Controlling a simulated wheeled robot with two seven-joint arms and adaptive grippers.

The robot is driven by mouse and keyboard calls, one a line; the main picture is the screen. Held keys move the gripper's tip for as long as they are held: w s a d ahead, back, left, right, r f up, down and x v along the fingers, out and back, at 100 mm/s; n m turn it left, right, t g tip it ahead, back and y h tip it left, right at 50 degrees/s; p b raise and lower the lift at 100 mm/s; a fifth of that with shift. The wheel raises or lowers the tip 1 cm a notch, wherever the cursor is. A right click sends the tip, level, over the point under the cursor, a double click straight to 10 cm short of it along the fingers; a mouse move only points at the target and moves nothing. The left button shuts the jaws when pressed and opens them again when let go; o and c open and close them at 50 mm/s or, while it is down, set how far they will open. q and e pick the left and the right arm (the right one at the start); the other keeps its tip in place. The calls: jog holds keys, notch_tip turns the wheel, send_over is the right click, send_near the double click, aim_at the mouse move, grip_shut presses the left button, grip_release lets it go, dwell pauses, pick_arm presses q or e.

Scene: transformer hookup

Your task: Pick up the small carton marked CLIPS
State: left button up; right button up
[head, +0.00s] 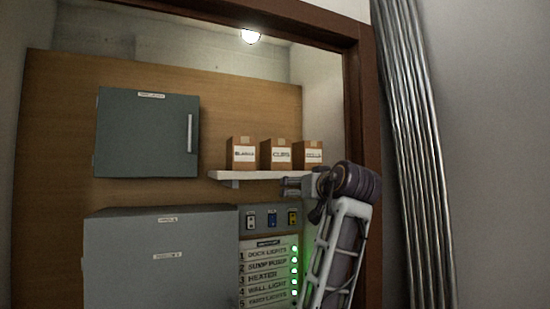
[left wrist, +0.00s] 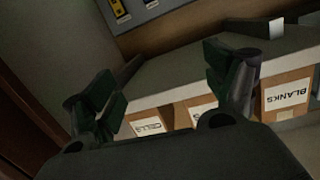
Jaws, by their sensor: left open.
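The carton marked CLIPS (head: 276,155) is a small brown box with a white label, standing upright in the middle of three on a white shelf (head: 262,175). In the left wrist view, which is upside down, the middle carton (left wrist: 199,108) shows between the fingers, partly hidden by the right-hand finger. My left gripper (head: 288,185) is in front of the shelf, just below its edge and below the right-hand cartons. Its two dark fingers are spread apart in the left wrist view (left wrist: 165,85), empty, with no carton between the tips. My right gripper is not in view.
A carton marked BLANKS (head: 243,154) stands to the left of CLIPS, and another carton (head: 308,154) stands close on its right. Below are a switch panel (head: 268,265) with green lights and a grey cabinet (head: 160,260). A brown door frame (head: 366,130) rises at the right.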

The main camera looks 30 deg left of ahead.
pick_arm(q)
jog(key=s+r+n+y, duration=0.2)
jog(key=s+r, duration=0.2)
jog(key=r, duration=0.6)
jog(key=shift+s+d+r, duration=0.3)
jog(key=shift+d+r, duration=0.05)
jog(key=shift+d, duration=0.1)
